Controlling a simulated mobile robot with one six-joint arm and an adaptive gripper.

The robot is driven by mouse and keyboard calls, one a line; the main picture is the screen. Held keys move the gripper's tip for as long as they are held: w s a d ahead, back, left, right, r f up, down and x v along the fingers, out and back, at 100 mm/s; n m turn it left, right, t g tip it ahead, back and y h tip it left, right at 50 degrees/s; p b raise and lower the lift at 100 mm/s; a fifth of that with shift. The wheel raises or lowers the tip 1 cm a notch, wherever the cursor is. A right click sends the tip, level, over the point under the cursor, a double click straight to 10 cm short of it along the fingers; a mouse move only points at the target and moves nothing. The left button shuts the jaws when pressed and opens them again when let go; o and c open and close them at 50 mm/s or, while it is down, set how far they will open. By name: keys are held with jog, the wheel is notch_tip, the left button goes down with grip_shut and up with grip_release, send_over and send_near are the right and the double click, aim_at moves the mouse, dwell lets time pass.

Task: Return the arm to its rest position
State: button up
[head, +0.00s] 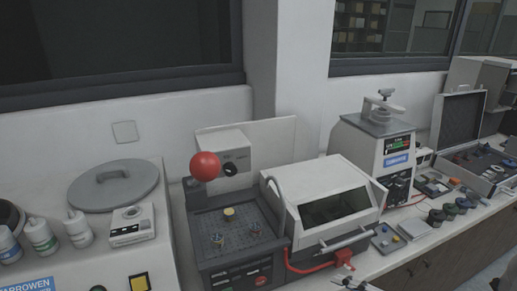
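No arm or gripper of mine can be made out for certain in the head view. A small dark shape shows at the bottom edge, right of centre, but it is cut off and I cannot tell what it is. A grey and white press-like machine (375,150) with a T-shaped handle (382,98) on top stands right of centre on the bench. Its front has a small lit display (398,144) and a blue label.
A machine with a dark gridded top (235,222) and a raised red ball (205,166) stands at the centre. Beside it is a white hooded machine (325,200). Bottles (40,236) and a round grey lid (112,185) sit left. An open case (460,125) lies far right.

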jog(key=s+a+r+n+g+h, duration=0.4)
jog(key=s+a+r+n+g, duration=0.2)
jog(key=s+a+n+g, duration=0.45)
jog(key=s+d+r+n+t+h, duration=0.3)
jog(key=d+r+n+t+h, duration=0.1)
jog(key=r+h, duration=0.3)
jog(key=shift+s+d+n+t+h, duration=0.15)
jog(key=shift+s+n+t+h, duration=0.25)
jog(key=shift+t+h, duration=0.45)
